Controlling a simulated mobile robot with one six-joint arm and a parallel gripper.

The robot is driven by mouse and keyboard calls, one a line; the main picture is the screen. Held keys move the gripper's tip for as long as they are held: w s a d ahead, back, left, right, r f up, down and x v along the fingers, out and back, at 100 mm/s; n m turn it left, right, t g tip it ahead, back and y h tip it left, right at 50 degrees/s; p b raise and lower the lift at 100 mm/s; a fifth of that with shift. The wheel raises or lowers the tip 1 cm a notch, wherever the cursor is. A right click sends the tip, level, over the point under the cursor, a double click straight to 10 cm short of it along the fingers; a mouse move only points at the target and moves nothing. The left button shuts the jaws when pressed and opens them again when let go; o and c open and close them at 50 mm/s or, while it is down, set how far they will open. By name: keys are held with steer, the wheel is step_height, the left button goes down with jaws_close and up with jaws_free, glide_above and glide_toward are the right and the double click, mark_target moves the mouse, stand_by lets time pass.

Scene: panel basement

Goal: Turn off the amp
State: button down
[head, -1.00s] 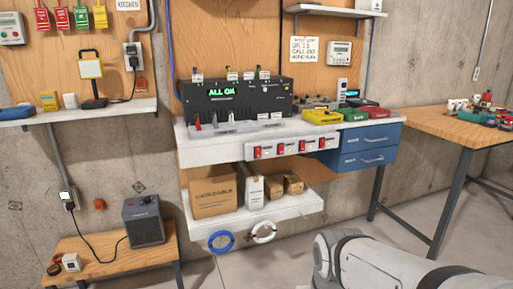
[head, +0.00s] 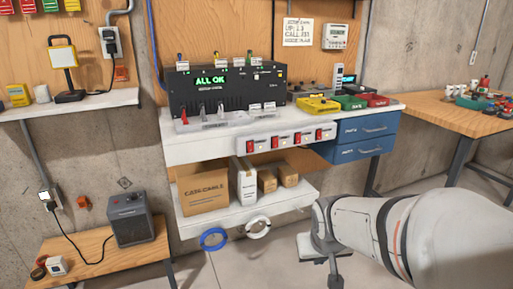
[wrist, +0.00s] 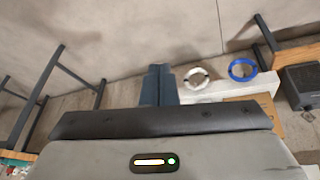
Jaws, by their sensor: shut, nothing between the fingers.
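No label reading "amp" is legible. A wide black unit (head: 225,96) with a green "ALL OK" display stands on the white shelf, with red and grey levers in front. My gripper (wrist: 158,88) is shut and empty. In the head view my gripper (head: 325,245) is at lower centre, right of the coils and away from both devices.
A strip of red switches (head: 290,138) runs along the shelf front. Cardboard boxes (head: 205,191) fill the lower shelf, with blue (head: 214,239) and white (head: 258,227) coils beneath. Blue drawers (head: 362,138) and a wooden table (head: 440,106) are at right. Open floor lies in front.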

mark_target(274, 147)
steer(key=w+r+n+t+y+p, duration=0.1)
steer(key=w+r+t+y+p, duration=0.1)
steer(key=w, duration=0.6)
steer(key=w+r+n+t+y+p, duration=0.1)
steer(key=w+r+t, duration=0.3)
steer(key=w, duration=0.5)
steer(key=w+r+n+t+y+p, duration=0.1)
steer(key=w+r+t+y+p, duration=0.2)
steer(key=w, duration=0.6)
steer(key=shift+w+d+r+n+t, duration=0.2)
steer(key=shift+d+r+n+t, duration=0.2)
steer(key=shift+t, duration=0.7)
steer(key=x, duration=1.4)
steer(key=shift+a, duration=0.15)
